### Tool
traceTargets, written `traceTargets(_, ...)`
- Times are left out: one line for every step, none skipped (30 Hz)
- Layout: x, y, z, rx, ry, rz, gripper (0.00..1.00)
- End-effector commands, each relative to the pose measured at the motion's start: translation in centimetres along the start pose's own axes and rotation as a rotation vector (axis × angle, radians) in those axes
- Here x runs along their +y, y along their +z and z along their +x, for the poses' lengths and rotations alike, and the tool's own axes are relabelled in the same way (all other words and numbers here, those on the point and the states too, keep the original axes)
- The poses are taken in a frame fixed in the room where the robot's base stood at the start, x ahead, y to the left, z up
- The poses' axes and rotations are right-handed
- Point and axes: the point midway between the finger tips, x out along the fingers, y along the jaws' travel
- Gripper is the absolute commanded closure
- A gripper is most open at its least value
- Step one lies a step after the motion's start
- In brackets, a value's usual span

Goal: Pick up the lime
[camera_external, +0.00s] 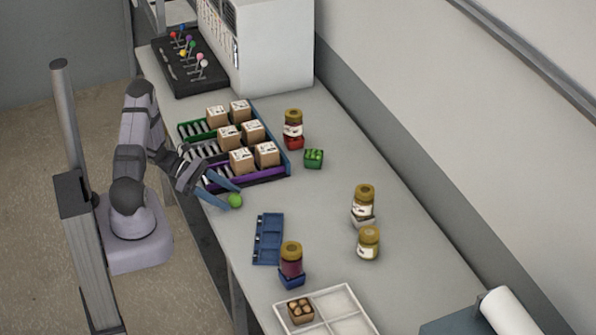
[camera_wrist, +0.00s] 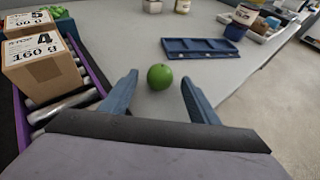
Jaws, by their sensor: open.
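The lime (camera_external: 235,200) is a small round green fruit lying on the grey table near its front edge. In the wrist view the lime (camera_wrist: 160,76) sits ahead of my gripper (camera_wrist: 158,92), between the lines of its two blue-grey fingers. My gripper (camera_external: 228,194) is open and low over the table, with its fingertips close to the lime. I cannot tell whether either finger touches it.
Roller lanes with cardboard boxes (camera_wrist: 44,66) stand close on the left in the wrist view, behind a purple rail (camera_external: 258,178). A blue divided tray (camera_wrist: 200,47) lies beyond the lime. Jars (camera_external: 291,260) and a white tray (camera_external: 345,294) stand farther along the table.

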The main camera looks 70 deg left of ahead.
Motion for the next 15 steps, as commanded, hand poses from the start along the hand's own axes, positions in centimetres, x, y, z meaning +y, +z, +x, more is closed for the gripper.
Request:
traceTargets(-0.04,0.20,0.52,0.000,-0.003,0.000,0.45)
traceTargets(-0.04,0.15,0.77,0.001,-0.003,0.000,0.45)
traceTargets(-0.03,0.09,1.03,0.001,-0.001,0.000,0.45)
traceTargets(-0.01,0.06,1.18,0.001,-0.001,0.000,0.45)
traceTargets(-0.01,0.04,1.30,0.001,0.000,0.000,0.45)
traceTargets(0.00,0.01,1.39,0.001,0.000,0.001,0.45)
traceTargets(0.01,-0.01,1.43,0.001,0.000,0.001,0.45)
traceTargets(0.01,-0.03,1.44,0.002,0.000,0.001,0.45)
traceTargets(0.02,-0.04,1.44,0.002,0.001,0.001,0.45)
traceTargets(0.02,-0.05,1.43,0.002,0.001,0.001,0.45)
traceTargets(0.02,-0.05,1.42,0.002,0.001,0.001,0.45)
traceTargets(0.02,-0.05,1.42,0.001,0.001,0.001,0.45)
traceTargets(0.02,-0.04,1.41,0.001,0.001,0.001,0.50)
traceTargets(0.02,-0.04,1.41,0.001,0.001,0.001,0.57)
traceTargets(0.02,-0.04,1.41,0.001,0.001,0.001,0.66)
